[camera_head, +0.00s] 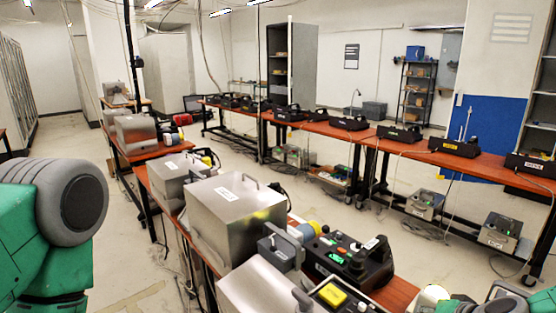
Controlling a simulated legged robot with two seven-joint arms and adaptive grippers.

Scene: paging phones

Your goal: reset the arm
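A green and grey part of my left arm (70,205) fills the lower left edge of the head view, raised beside the near table. At the lower right corner a small green and grey part of my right arm (540,302) shows, close to the table's near end. Neither gripper is in the picture, so their fingers and anything in them are hidden.
A near orange-topped table (395,294) carries large metal boxes (237,217) and a black device with green parts (348,258). A long back table (402,147) holds several black devices. Bare floor (335,225) lies between them. Shelves (415,95) stand behind.

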